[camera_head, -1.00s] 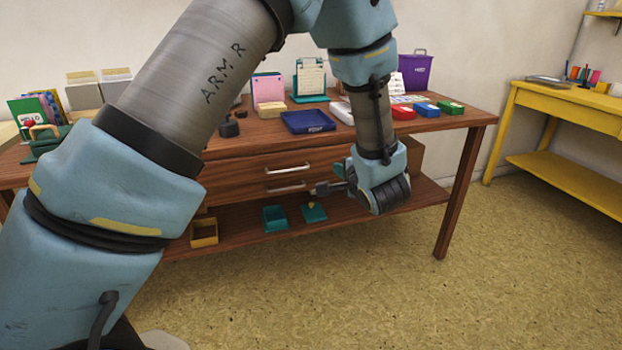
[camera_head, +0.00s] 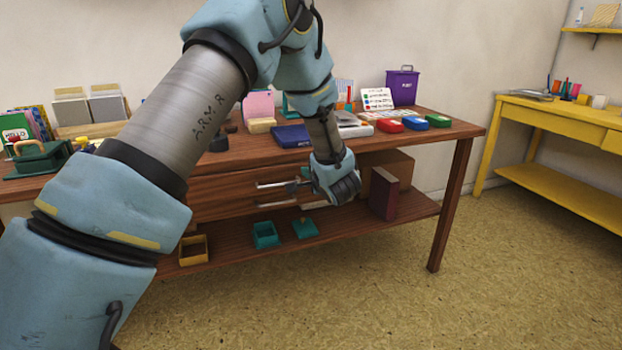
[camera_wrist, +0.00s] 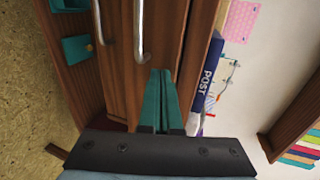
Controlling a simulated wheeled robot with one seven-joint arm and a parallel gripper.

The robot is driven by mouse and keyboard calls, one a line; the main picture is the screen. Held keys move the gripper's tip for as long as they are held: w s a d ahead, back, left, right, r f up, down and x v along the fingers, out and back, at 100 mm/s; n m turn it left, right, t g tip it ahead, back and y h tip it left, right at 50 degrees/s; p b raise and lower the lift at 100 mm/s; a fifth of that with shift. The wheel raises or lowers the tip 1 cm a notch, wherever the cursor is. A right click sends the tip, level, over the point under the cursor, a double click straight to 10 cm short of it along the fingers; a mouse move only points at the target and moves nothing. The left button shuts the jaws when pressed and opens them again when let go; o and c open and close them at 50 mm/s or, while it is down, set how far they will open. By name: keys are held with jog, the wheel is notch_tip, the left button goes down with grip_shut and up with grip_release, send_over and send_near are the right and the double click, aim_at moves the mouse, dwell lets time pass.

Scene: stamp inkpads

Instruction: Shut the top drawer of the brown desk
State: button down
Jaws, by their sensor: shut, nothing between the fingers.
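The brown desk (camera_head: 400,150) has two stacked drawers with metal bar handles. The top drawer (camera_head: 215,190) is partly hidden behind my arm in the head view; how far it stands out is hard to tell. Its handle (camera_head: 283,183) lies just left of my gripper (camera_head: 299,187). In the wrist view, which is turned sideways, the top drawer's front (camera_wrist: 168,30) and handle (camera_wrist: 141,30) show ahead. My gripper (camera_wrist: 160,71) is shut and empty, its teal fingers pointing at the drawer front beside the handle's end. Whether the fingertips touch it I cannot tell.
The lower drawer's handle (camera_head: 277,203) is just below. A dark red box (camera_head: 383,194) stands on the shelf right of my gripper. The floor in front is clear.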

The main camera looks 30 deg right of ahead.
jog(key=shift+w, duration=0.25)
jog(key=w+p, duration=0.2)
jog(key=shift+w+d, duration=0.2)
jog(key=shift+w, duration=0.1)
dwell(0.4)
